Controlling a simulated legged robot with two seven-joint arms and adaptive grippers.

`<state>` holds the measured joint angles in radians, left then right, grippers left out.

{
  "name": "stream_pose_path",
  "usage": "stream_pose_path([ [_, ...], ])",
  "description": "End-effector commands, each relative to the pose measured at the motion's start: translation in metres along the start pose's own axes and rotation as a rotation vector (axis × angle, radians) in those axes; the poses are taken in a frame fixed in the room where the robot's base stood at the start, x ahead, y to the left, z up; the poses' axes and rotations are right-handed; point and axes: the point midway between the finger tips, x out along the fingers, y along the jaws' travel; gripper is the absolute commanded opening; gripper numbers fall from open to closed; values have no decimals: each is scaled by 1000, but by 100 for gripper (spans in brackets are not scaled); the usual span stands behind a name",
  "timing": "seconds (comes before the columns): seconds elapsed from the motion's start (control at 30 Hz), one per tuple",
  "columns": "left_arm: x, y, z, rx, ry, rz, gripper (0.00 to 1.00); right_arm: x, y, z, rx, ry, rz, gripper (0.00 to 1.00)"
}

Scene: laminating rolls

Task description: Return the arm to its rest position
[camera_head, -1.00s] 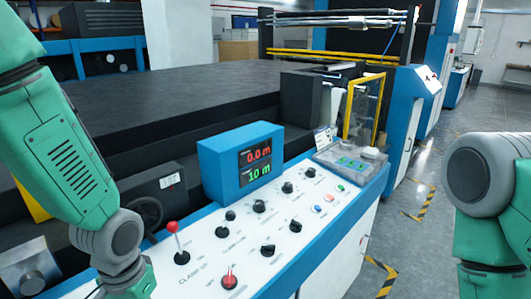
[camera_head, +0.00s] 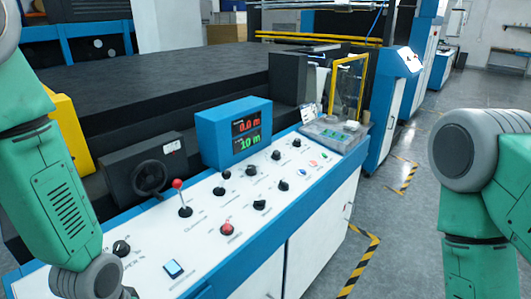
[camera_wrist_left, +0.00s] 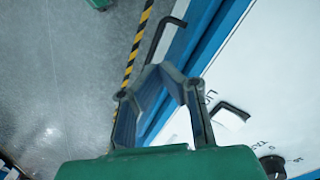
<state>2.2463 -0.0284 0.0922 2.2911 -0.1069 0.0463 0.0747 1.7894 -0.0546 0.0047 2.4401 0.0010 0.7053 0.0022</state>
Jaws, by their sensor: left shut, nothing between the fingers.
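My left arm (camera_head: 55,190) comes in at the left edge of the head view and runs down past the lower left corner, beside the control panel (camera_head: 150,240). Its gripper is below that picture. In the left wrist view the left gripper (camera_wrist_left: 162,72) is shut and empty, its fingers bent toward each other. Behind it are the panel's blue edge, part of its white face and the grey floor. My right arm (camera_head: 485,180) stands at the right edge of the head view over the floor. Its gripper is out of view.
The panel carries a red-topped lever (camera_head: 181,197), a red knob (camera_head: 227,229), several black knobs and a blue display box (camera_head: 235,133). A handwheel (camera_head: 149,178) sits behind the panel. Grey floor (camera_head: 400,215) with yellow-black tape is open to the right.

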Motion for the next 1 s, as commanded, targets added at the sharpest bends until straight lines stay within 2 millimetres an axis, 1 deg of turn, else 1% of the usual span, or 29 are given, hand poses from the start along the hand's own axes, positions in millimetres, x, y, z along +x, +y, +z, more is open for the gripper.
stream_pose_path([
  [0.03, 12, -2, 13, -14, -8, 5, 0, 0, 0, 0, 0, 0, 0, 56],
  [0.17, 41, -8, 40, -47, -8, 11, 0, 0, 0, 0, 0, -1, 0, 56],
  [0.3, 69, -16, 75, -88, -8, 5, 0, 0, 0, 0, 0, -1, 0, 56],
  [0.4, 86, -23, 102, -113, -8, -8, 0, 0, 0, 0, 0, -1, 0, 56],
  [0.5, 98, -30, 129, -134, -7, -26, 0, 0, 0, 0, 0, -1, 0, 56],
  [0.63, 108, -39, 162, -154, -7, -55, 0, 0, 0, 0, 0, -1, 0, 56],
  [0.7, 125, -39, 153, -143, 9, -54, 0, 18, 0, 1, 0, 0, 0, 56],
  [0.87, 153, -39, 147, -125, 17, -57, 0, 47, 0, 3, 0, -2, 0, 56],
  [0.97, 172, -39, 144, -114, 24, -59, 0, 67, 0, 4, 0, -1, 0, 56],
  [1.0, 181, -39, 142, -108, 27, -60, 0, 76, -1, 5, 0, -1, 0, 56],
])
